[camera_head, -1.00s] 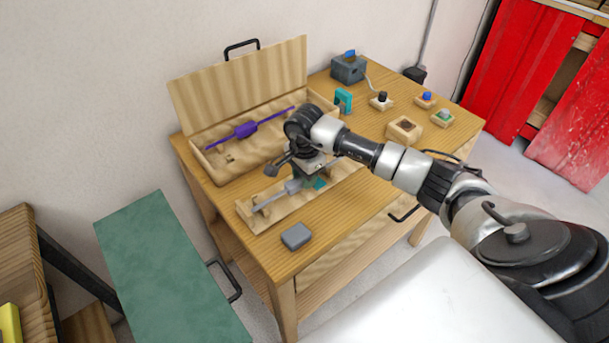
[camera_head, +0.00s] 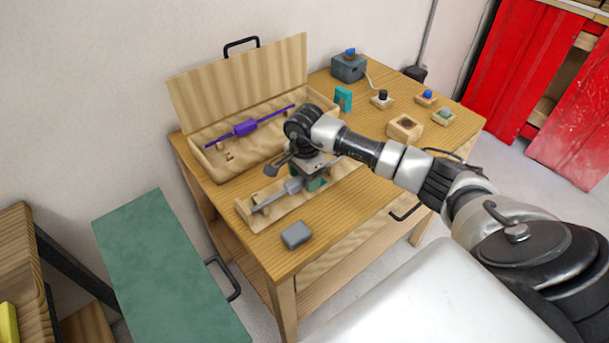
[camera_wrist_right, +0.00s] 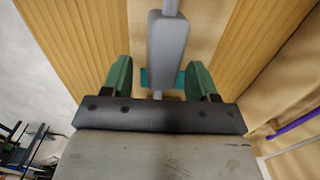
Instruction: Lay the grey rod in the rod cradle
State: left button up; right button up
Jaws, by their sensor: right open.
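The grey rod (camera_head: 262,205), with a thicker grey middle, lies lengthwise in a low wooden tray with supports (camera_head: 259,226) along the table's front edge. The tray looks like the rod cradle. My right gripper (camera_head: 308,184) is over the rod's thick part and hides its far end. In the right wrist view the green fingers (camera_wrist_right: 160,82) are open, one on each side of the grey rod (camera_wrist_right: 167,45), with gaps on both sides. A teal piece shows beneath the rod there. My left gripper is not in view.
Behind stands an open wooden case (camera_head: 212,168) holding a purple rod (camera_head: 246,128). A grey block (camera_head: 296,235) lies at the table's front. A teal block (camera_head: 343,99), small button boxes and a grey box (camera_head: 348,69) stand toward the back right.

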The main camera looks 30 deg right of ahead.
notch_tip(320, 180, up, 11)
jog(key=b, duration=0.2)
jog(key=shift+f, duration=0.15)
